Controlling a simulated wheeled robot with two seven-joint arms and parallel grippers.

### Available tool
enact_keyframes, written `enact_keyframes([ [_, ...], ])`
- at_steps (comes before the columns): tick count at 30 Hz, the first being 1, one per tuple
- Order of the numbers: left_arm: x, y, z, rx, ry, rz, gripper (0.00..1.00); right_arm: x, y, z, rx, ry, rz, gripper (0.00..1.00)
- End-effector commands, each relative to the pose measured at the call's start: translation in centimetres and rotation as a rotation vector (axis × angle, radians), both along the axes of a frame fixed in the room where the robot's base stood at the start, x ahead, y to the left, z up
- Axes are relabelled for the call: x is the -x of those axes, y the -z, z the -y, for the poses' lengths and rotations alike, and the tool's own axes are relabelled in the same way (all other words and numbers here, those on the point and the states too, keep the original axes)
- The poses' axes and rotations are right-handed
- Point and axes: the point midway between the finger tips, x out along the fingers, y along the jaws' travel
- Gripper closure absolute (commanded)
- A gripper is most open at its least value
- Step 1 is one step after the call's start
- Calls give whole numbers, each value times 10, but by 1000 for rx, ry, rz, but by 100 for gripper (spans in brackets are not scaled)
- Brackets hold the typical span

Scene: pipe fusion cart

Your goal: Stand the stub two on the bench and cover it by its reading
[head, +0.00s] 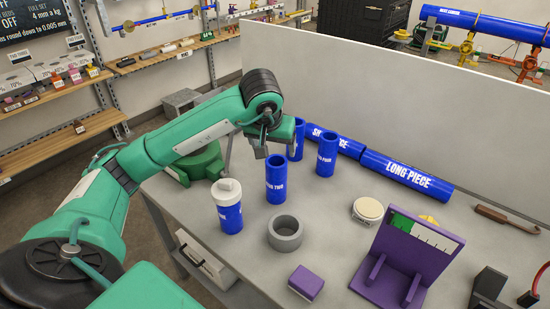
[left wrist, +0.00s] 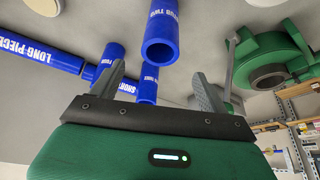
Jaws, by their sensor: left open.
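Stub two (head: 276,183) is a blue open tube standing upright on the grey bench (head: 335,255). My left gripper (head: 262,148) is open and empty just above and behind its top. In the left wrist view stub two (left wrist: 165,28) shows its open end just beyond the spread fingers (left wrist: 158,72), not clasped. A blue stub with a white cap (head: 229,208) stands to its left. Stub four (head: 327,157) and another blue stub (head: 299,140) stand behind; the latter is partly hidden by my arm. My right gripper is out of view.
A grey ring (head: 285,238), purple block (head: 306,283), purple scale stand (head: 405,255) and pale round disc (head: 367,209) sit on the bench. The long piece (head: 405,176) lies by the back wall panel. A green fixture (head: 196,165) stands at the left edge.

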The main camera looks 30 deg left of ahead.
Motion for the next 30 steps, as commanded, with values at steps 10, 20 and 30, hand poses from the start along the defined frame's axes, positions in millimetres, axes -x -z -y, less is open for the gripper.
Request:
enact_keyframes([
  [10, 12, -30, 4, 0, 0, 0, 22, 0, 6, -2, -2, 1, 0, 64],
  [20, 12, -31, 4, 1, -1, -1, 22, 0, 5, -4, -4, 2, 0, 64],
  [30, 12, -31, 4, 0, 0, -1, 22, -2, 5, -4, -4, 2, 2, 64],
])
